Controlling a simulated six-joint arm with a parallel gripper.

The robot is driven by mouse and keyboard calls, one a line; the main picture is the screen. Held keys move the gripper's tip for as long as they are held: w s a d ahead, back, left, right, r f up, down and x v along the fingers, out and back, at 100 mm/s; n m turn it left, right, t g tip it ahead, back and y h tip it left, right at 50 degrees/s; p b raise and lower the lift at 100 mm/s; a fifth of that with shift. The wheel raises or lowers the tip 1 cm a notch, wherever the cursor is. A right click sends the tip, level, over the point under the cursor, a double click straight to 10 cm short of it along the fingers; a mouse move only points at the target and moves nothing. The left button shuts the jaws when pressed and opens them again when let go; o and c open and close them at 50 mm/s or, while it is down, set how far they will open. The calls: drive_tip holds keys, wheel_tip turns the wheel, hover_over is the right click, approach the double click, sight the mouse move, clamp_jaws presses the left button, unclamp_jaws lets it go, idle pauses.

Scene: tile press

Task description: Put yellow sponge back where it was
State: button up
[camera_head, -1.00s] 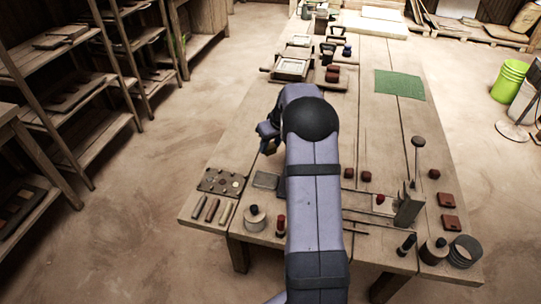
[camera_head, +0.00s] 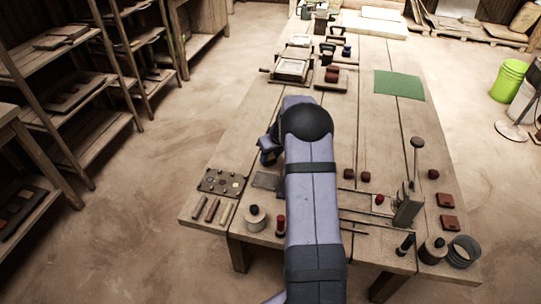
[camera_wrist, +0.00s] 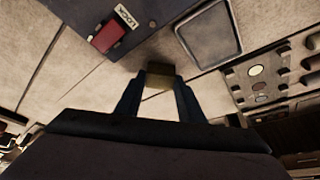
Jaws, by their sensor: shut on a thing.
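The yellow sponge (camera_wrist: 159,77) shows in the wrist view as a small dull-yellow block between my fingertips. My gripper (camera_wrist: 158,92) is shut on it and holds it over the wooden table (camera_wrist: 75,75). The view does not show clearly how far the sponge is above the table top.
In the wrist view, a red block (camera_wrist: 108,36) beside a "LOCK" label is at upper left. A dark-framed grey plate (camera_wrist: 210,34) is at upper right, and a board with round discs (camera_wrist: 262,84) lies right. A green mat (camera_head: 400,86) lies on the table's far right.

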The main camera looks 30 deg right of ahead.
drive_tip(key=shift+f, duration=0.15)
drive_tip(key=o, duration=0.9)
drive_tip(key=shift+o, duration=0.2)
drive_tip(key=shift+s+r, duration=0.15)
drive_tip(key=shift+r, duration=0.55)
drive_tip(key=b+v, duration=0.1)
drive_tip(key=v, duration=1)
drive_tip(key=shift+a, duration=0.1)
